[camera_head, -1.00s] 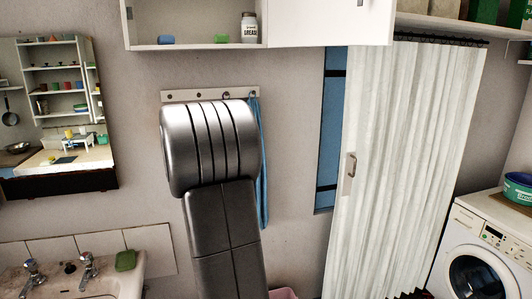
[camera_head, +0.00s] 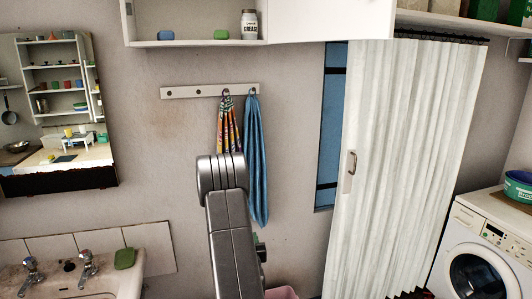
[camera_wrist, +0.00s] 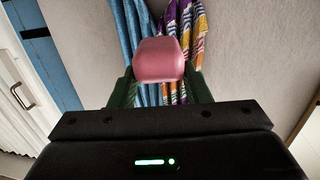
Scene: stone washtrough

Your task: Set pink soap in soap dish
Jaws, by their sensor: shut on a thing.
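The pink soap (camera_wrist: 160,60) is in the wrist view, held between the two dark green fingers of my gripper (camera_wrist: 160,76). The gripper is shut on it, and the soap sticks out past the fingertips in front of hanging towels. In the head view my arm hides the soap and most or all of the gripper. I cannot make out a soap dish in either view.
A washbasin (camera_head: 95,285) with taps and a green block (camera_head: 124,258) is at lower left. A wall shelf (camera_head: 190,43) holds a blue block, a green block and a jar. A patterned towel (camera_head: 229,125) and a blue towel (camera_head: 256,160) hang behind my arm. A washing machine (camera_head: 480,245) stands right.

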